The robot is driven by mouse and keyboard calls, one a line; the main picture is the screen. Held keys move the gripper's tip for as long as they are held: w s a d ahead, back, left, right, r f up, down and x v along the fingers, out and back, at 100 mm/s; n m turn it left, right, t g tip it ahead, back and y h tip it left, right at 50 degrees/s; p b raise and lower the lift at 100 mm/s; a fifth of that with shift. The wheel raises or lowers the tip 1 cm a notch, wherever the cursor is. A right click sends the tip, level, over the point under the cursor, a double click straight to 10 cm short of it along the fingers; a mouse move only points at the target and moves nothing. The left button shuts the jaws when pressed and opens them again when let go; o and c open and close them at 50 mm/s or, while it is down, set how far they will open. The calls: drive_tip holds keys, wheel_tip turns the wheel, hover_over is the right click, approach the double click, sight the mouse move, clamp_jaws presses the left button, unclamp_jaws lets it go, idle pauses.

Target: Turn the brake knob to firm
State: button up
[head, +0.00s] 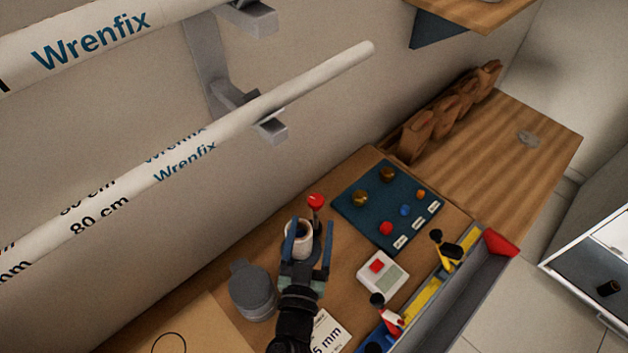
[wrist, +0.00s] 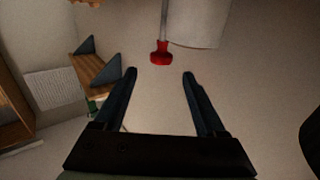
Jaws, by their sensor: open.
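A red knob (head: 316,201) stands on top of a thin grey post beside a white cylinder with a dark opening (head: 300,246). No marking that reads firm can be made out. In the wrist view the red knob (wrist: 160,54) lies ahead, between and beyond the fingertips, with part of a pale cylinder (wrist: 200,22) beside it. My gripper (head: 311,226) is open, its two blue fingers apart with nothing held. In the head view the fingers overlap the white cylinder; whether they touch it cannot be told. The gripper also shows in the wrist view (wrist: 160,75).
A grey lidded pot (head: 252,292) stands left of my gripper. White pipes (head: 240,120) hang on the wall above.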

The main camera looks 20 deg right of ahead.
drive_tip(key=b+x, duration=0.1)
drive_tip(key=x, duration=0.9)
drive_tip(key=shift+w, duration=0.25)
drive_tip(key=shift+d, duration=0.1)
clamp_jaws()
drive_tip(key=shift+f+b, duration=0.1)
drive_tip(key=shift+b, duration=0.2)
